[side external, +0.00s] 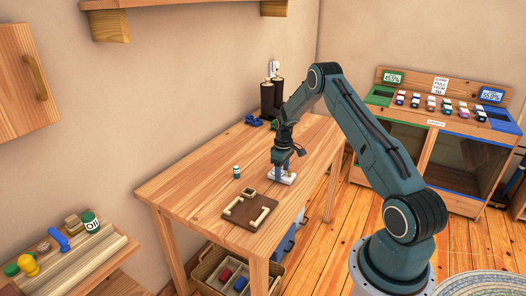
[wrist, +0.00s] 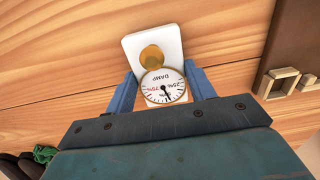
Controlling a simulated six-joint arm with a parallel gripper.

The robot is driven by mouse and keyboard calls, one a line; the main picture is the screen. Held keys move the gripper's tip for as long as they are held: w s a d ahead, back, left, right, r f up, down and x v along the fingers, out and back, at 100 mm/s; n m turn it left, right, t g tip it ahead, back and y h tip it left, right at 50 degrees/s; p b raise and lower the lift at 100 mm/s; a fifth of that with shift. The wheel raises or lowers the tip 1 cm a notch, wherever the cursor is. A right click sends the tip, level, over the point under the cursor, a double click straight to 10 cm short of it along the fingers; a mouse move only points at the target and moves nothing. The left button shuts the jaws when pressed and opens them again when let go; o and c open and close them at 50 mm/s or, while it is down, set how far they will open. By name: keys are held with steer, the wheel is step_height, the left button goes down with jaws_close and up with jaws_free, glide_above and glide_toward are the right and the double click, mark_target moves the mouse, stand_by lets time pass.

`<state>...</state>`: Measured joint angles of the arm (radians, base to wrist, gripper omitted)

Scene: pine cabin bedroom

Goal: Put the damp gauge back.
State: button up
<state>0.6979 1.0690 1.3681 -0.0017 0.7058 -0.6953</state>
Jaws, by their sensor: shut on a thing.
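The damp gauge has a round dial marked DAMP (wrist: 163,87) and a white base with a brass disc on it. In the wrist view its dial sits between the two blue fingers of my gripper (wrist: 161,82), which is shut on it. In the side view the white base of the gauge (side external: 288,180) shows under my gripper (side external: 282,162), at or just above the wooden table (side external: 190,190); I cannot tell if it touches. A dark brown board (side external: 240,217) with pale wooden pieces lies nearer the front; its edge also shows in the wrist view (wrist: 290,40).
A small teal-and-white bottle (side external: 236,172) stands left of my gripper. A blue object (side external: 253,121) and dark cylinders (side external: 267,98) are at the back. A cabinet with displays (side external: 435,125) stands right. A basket (side external: 207,268) sits below the table. The table's left part is clear.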

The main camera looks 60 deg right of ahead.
steer(key=shift+f, duration=0.15)
steer(key=o, duration=1.1)
step_height(320, 180, up, 12)
steer(key=shift+r, duration=0.15)
stand_by(0.5)
